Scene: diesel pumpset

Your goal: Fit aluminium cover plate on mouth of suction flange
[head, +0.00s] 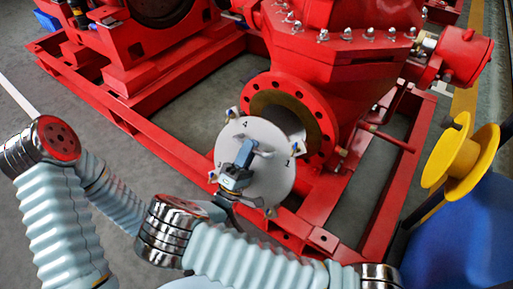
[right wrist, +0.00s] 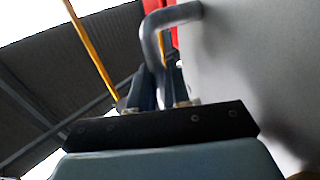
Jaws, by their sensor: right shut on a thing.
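The aluminium cover plate (head: 268,183) is a pale round disc with small clips around its rim, numerals on its face and a grey handle. My right gripper (head: 240,172) is shut on that handle; the bent handle (right wrist: 150,42) and the plate's flat face (right wrist: 255,65) also show in the right wrist view. The red suction flange (head: 318,122) has an open round mouth and bolt holes. The plate hangs in front of it, lower and to the left, and hides the flange's lower left part. I cannot tell whether they touch. My left gripper is not in view.
The red pump body (head: 335,75) rises behind the flange. A red base frame (head: 375,215) runs around and below it. A yellow spool-shaped part (head: 455,157) and a blue drum (head: 465,230) stand at the right. Grey floor (head: 185,115) is clear left of the plate.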

